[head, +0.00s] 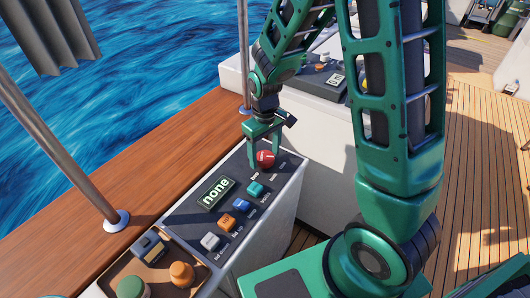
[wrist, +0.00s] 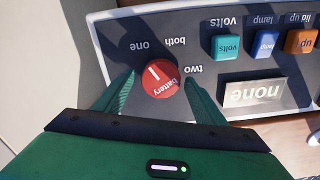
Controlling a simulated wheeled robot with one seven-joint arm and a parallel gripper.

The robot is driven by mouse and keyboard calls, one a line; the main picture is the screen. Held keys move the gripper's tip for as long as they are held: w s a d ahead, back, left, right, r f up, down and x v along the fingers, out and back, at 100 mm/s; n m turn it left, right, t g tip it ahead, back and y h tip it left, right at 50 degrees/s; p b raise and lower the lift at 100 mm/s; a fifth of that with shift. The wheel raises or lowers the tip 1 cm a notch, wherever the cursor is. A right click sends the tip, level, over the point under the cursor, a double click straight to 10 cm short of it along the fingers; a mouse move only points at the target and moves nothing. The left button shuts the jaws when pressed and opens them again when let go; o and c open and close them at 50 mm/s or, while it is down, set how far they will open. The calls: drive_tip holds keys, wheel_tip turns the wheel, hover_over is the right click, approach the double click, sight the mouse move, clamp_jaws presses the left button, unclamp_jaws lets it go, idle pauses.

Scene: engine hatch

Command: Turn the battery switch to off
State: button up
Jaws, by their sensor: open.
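The battery switch is a round red knob (wrist: 166,86) with a white pointer line and the word "battery", on a dark panel (wrist: 125,50). The labels "one", "both" and "two" show around it; no "off" label is visible. The line tilts toward the "one" side. My gripper (wrist: 159,76) is open, with one green finger on either side of the knob. Whether the fingers touch it I cannot tell. In the head view my gripper (head: 264,160) points down over the red knob (head: 266,159) at the panel's far end. The display (head: 216,192) reads "none".
A teal "volts" button (head: 255,190), a blue "lamp" button (head: 242,204), an orange button (head: 227,221) and a white button (head: 210,241) line the panel. A green knob (head: 131,287) and an orange knob (head: 181,274) are nearer. A metal post (head: 60,150) rises at left.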

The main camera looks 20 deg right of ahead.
drive_tip(key=shift+c, duration=0.6)
drive_tip(key=c, duration=0.9)
drive_tip(key=shift+d, duration=0.2)
drive_tip(key=shift+a, duration=0.1)
drive_tip(key=shift+n, duration=0.3)
drive_tip(key=n, duration=0.5)
drive_tip(key=shift+n, duration=0.3)
drive_tip(key=n, duration=0.5)
drive_tip(key=shift+w+r, duration=0.1)
drive_tip(key=shift+w, duration=0.05)
drive_tip(key=shift+n, duration=0.4)
